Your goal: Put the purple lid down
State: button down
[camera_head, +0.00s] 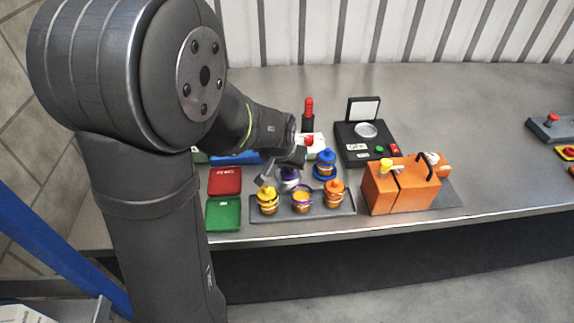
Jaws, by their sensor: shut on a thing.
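My gripper (281,168) is shut on the purple lid (289,179) and holds it at the back edge of a grey tray (346,208). The fingers partly hide the lid. I cannot tell whether it touches anything below. In the tray stands an open jar with a purple rim (302,203), yellow inside, in front of the lid and slightly right. A yellow-lidded jar (267,204) stands to its left and an orange-lidded jar (334,198) to its right. A blue-lidded jar (325,165) stands just behind the tray.
A red tray (225,181) and a green tray (223,214) lie on the left. A black device with a round plate (352,146) stands behind right. An orange box (385,193) stands right of the tray. A red-topped bottle (308,115) stands behind.

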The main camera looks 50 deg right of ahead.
jog(key=shift+f, duration=0.15)
jog(key=c, duration=1.5)
grip_release()
jog(key=shift+o, duration=0.2)
jog(key=v, duration=1.2)
jog(key=shift+r, duration=0.2)
jog(key=x, duration=1.2)
jog(key=shift+f, duration=0.1)
jog(key=shift+r, duration=0.7)
